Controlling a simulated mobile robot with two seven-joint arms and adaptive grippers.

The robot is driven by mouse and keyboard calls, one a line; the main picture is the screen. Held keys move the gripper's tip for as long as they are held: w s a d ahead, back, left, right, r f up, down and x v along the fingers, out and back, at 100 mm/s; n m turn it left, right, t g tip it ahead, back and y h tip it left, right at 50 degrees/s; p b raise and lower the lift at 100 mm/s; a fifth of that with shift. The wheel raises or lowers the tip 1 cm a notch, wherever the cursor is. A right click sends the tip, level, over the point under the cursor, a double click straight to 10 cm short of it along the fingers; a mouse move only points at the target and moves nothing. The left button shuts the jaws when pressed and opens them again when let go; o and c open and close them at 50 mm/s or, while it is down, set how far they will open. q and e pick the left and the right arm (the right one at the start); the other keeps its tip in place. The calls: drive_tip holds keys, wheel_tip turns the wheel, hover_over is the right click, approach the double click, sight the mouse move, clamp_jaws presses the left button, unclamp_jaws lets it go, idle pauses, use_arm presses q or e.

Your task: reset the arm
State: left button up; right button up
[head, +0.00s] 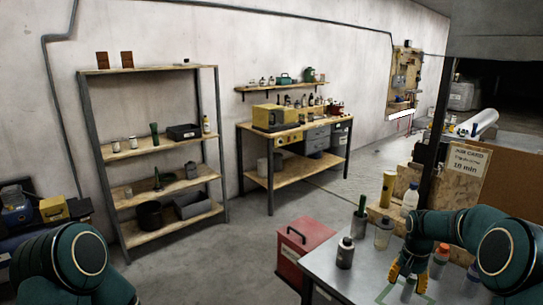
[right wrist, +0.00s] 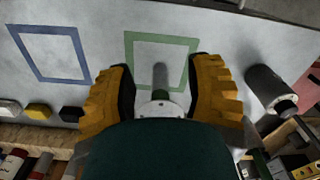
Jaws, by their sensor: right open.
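My right arm reaches in from the right in the head view, over a grey metal table (head: 325,262). My right gripper (head: 407,278) has yellow fingers and points down, low over the table. It is open in the right wrist view (right wrist: 162,95), with its fingers well apart. A grey cylindrical thing (right wrist: 160,76) shows between the fingers, inside a green outlined square (right wrist: 135,50). I cannot tell whether the fingers touch it. My left arm's teal links show at the lower left of the head view; its gripper is out of view.
A dark grey bottle (head: 345,254), a container with a green top (head: 359,224) and a clear jar (head: 383,234) stand near the gripper. An orange-capped bottle (head: 440,258) is right of it. A blue outlined square (right wrist: 48,55) lies beside the green one. A red box (head: 303,245) stands left of the table.

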drive_tip(key=s+a+f+n+t+y+b, duration=0.15)
drive_tip(key=s+a+f, duration=0.25)
drive_tip(key=a+f, duration=0.4)
drive_tip(key=s+a+f+n+g+y, duration=0.1)
drive_tip(key=s+a+f+n, duration=0.1)
drive_tip(key=s+a+f, duration=0.4)
use_arm(q)
drive_tip(key=f, duration=0.1)
drive_tip(key=s+f+b, duration=0.1)
drive_tip(key=f, duration=0.1)
use_arm(e)
drive_tip(key=s+a+f, duration=0.3)
drive_tip(key=s+a, duration=0.4)
drive_tip(key=s, duration=0.1)
drive_tip(key=s+a+f+n+t+y, duration=0.1)
drive_tip(key=s+a+f, duration=0.2)
drive_tip(key=s+a, duration=0.3)
drive_tip(key=shift+s+a+f, duration=0.4)
drive_tip(key=shift+s, duration=0.65)
use_arm(q)
drive_tip(key=shift+d, duration=0.1)
use_arm(e)
drive_tip(key=shift+d+t, duration=0.1)
drive_tip(key=shift+t, duration=0.15)
